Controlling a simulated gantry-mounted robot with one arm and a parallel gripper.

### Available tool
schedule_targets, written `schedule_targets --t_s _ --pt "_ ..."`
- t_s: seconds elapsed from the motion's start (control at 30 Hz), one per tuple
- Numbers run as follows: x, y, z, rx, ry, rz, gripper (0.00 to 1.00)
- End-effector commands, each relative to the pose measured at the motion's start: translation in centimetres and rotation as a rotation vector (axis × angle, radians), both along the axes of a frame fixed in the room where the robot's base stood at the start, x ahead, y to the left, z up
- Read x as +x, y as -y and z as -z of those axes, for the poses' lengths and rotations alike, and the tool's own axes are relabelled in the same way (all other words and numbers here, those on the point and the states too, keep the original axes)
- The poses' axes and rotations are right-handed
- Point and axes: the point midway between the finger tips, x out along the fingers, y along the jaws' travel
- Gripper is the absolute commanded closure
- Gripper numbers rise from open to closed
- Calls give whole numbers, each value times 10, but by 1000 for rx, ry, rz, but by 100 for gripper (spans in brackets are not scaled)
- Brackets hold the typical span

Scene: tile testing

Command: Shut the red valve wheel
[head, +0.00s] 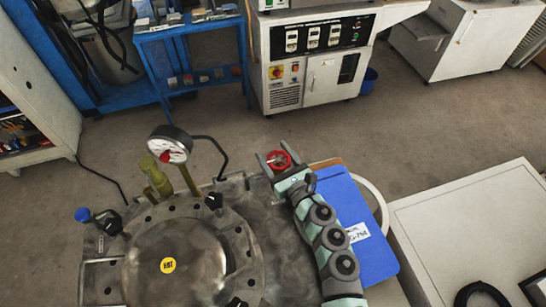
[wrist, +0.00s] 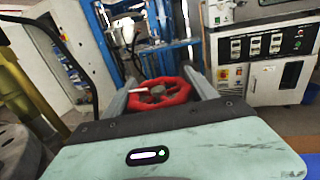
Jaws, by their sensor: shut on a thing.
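The red valve wheel (head: 279,160) is a small spoked ring near the back edge of the metal vessel. It also shows large in the wrist view (wrist: 160,94), with its rim between the two grey fingers. My gripper (head: 271,160) is shut on the wheel, one finger at either side of the rim. The gripper also spans the wheel in the wrist view (wrist: 163,90). The valve stem below the wheel is hidden by the gripper.
A pressure gauge (head: 170,144) and a brass fitting (head: 155,176) stand up left of my gripper. The round vessel lid (head: 175,262) is at lower left. A blue folder (head: 362,220) lies right of my arm. Open floor (head: 420,130) lies behind.

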Motion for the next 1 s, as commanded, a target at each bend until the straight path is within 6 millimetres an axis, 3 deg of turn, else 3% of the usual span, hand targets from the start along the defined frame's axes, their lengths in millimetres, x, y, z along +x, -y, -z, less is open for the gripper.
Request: schedule_targets --t_s 0.5,1.0 --pt "2 5 3 -4 -1 288 74" --pt "3 10 2 -1 -2 365 74"
